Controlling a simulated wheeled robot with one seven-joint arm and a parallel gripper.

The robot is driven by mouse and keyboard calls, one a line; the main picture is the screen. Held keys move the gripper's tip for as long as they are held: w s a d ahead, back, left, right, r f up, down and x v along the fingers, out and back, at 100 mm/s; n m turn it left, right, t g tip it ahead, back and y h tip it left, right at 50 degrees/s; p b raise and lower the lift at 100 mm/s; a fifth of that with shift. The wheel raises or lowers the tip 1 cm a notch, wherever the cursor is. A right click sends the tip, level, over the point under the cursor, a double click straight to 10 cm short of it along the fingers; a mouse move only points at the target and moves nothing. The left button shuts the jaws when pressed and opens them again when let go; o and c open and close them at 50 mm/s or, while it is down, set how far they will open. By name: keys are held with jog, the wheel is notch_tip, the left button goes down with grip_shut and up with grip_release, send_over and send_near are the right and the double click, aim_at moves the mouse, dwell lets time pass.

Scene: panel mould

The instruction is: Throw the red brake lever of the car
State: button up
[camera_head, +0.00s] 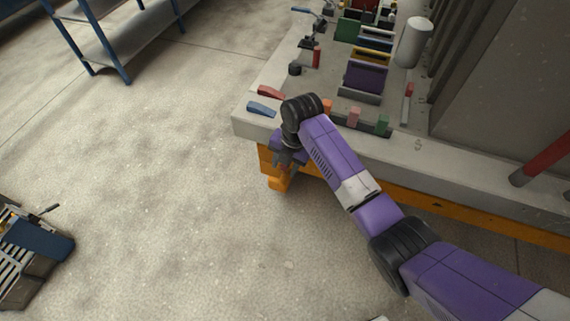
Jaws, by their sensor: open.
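A flat red lever-like piece (271,92) lies near the left edge of the grey slab, just behind a similar blue piece (262,109). I cannot tell whether it is the brake lever, as other red parts show too. No car can be made out for certain. My gripper (283,172) hangs in front of the slab's near left corner, in front of and below the red and blue pieces and apart from them. It points down and looks empty. The fingertips are small and partly merge with the orange support behind.
The grey slab (450,172) rests on an orange frame (420,198). A blue rack (104,52) is at upper left. Open floor lies left.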

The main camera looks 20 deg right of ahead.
grip_shut()
dwell(1.3)
